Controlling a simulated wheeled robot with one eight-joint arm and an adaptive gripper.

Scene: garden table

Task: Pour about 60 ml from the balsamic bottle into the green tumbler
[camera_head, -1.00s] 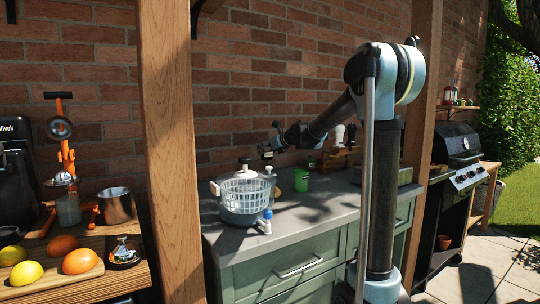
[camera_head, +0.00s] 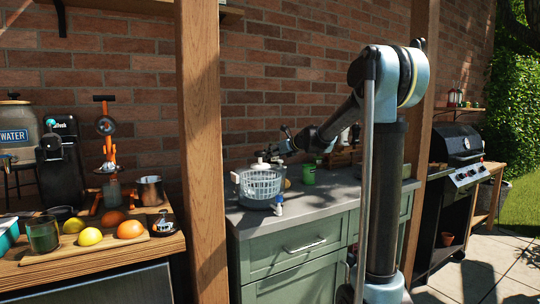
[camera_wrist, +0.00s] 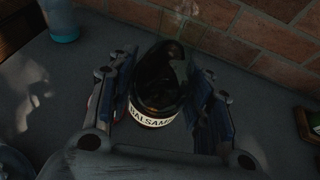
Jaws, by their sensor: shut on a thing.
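The balsamic bottle (camera_wrist: 157,82) stands between the fingers in the wrist view, dark with a white label reading "BALSAM". My gripper (camera_wrist: 158,100) is shut on it, one blue-padded finger on each side. In the head view my gripper (camera_head: 274,154) is over the back of the grey counter, behind the pot; the bottle cannot be made out there. A dark green glass tumbler (camera_head: 43,235) stands on the wooden table at the far left. A smaller bright green cup (camera_head: 308,175) stands on the counter, right of my gripper.
A pot with a white basket (camera_head: 260,187) and a small blue-and-white bottle (camera_head: 278,205) stand at the counter's front left. A wooden post (camera_head: 202,150) rises between counter and left table. Fruit (camera_head: 130,229), a steel pot (camera_head: 151,190) and a juicer (camera_head: 107,150) crowd that table.

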